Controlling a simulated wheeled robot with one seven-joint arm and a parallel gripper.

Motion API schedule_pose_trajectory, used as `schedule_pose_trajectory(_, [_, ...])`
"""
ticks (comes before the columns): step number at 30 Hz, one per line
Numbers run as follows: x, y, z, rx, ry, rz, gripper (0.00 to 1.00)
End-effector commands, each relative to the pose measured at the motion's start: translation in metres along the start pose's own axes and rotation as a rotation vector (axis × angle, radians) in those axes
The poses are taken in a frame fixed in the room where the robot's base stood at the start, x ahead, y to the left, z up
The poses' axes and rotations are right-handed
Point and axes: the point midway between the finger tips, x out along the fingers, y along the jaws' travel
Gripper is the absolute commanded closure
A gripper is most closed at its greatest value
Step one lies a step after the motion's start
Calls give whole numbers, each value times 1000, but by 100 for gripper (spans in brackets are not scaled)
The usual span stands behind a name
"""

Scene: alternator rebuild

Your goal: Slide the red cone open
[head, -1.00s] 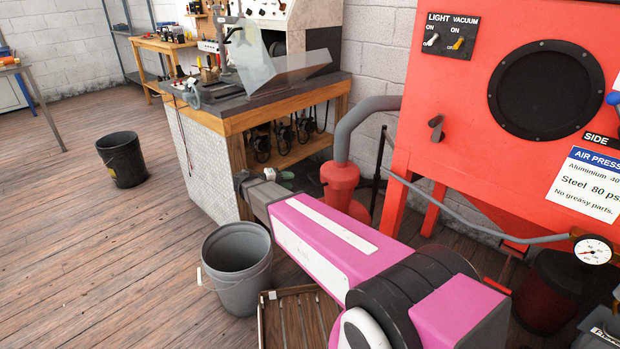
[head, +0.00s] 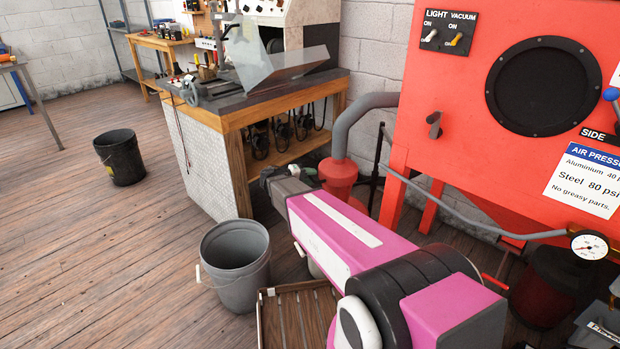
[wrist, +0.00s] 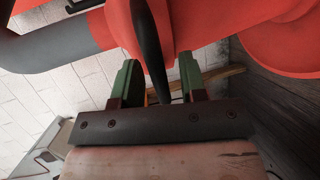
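A red cone-shaped body (head: 338,180) stands under the grey hose beside the red cabinet in the head view; my arm hides its lower part. My gripper (head: 290,178) is just left of it, partly hidden by my wrist. In the wrist view, my gripper (wrist: 158,85) has its two green fingers apart. A long black bar (wrist: 147,40) runs down between the fingers, in front of a red surface (wrist: 195,25). I see a gap beside the bar, and cannot tell whether either finger touches it.
The red cabinet (head: 460,150) stands at right, with a gauge (head: 589,245). A grey bucket (head: 235,268) and a wooden slatted tray (head: 300,310) are on the floor near my arm. A workbench (head: 280,110) stands behind.

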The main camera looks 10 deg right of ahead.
Motion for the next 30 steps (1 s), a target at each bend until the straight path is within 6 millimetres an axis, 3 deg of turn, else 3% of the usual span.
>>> schedule_pose_trajectory(3, [0,0,0,0,0,0,61])
schedule_pose_trajectory(6, [0,0,0,0,0,0,94])
schedule_pose_trajectory(7, [0,0,0,0,0,0,100])
schedule_pose_trajectory(17, [-2,10,1,2,-1,0,100])
schedule_pose_trajectory(30, [-16,71,1,1,-1,2,100])
